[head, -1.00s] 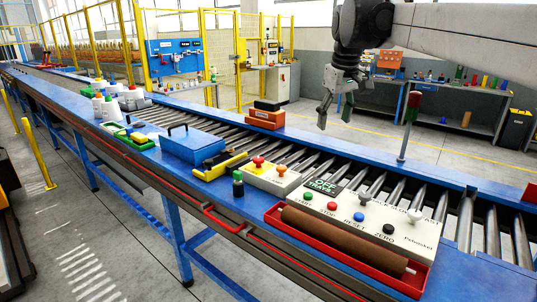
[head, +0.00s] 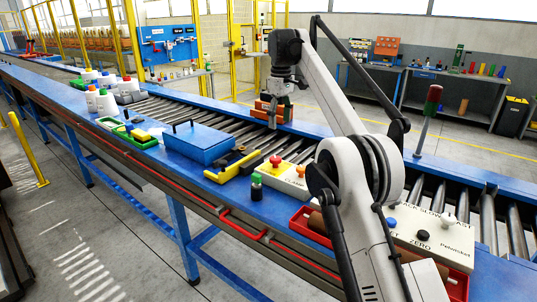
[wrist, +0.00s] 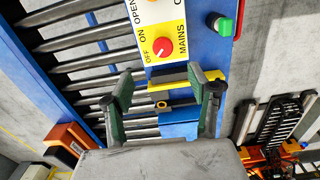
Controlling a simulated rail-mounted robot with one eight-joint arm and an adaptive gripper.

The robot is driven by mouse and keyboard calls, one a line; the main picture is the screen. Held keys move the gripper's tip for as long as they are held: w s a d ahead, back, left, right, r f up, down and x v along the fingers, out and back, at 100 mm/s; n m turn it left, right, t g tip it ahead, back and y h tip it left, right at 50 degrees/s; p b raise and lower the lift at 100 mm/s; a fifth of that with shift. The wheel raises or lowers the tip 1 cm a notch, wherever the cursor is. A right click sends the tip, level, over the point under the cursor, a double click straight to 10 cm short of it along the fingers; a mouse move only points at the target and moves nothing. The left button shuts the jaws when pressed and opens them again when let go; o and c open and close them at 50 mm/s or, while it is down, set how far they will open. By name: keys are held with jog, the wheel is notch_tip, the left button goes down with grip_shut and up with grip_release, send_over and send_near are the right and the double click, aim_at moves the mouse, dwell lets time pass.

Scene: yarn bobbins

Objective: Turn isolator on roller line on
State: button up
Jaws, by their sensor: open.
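The isolator is a white and yellow box on the roller line (head: 290,183). My gripper (head: 273,118) hangs over the rollers, behind and above the box. In the wrist view my gripper (wrist: 162,88) is open, its two fingers apart and empty. The knob lies beyond the fingertips, and nothing is touched.
A blue lidded box (head: 197,145) and a yellow-handled tool (head: 232,168) lie left of the isolator. Orange blocks (head: 262,110) are behind my gripper. A panel with buttons (head: 432,232) is at right, partly hidden by my arm.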

aim_at(275, 158)
jog(key=f, duration=0.5)
jog(key=a+f+b, duration=0.1)
jog(key=f, duration=0.9)
jog(key=shift+w+a, duration=0.15)
jog(key=shift+w, duration=0.1)
jog(key=c, duration=1.2)
jog(key=shift+o, duration=0.2)
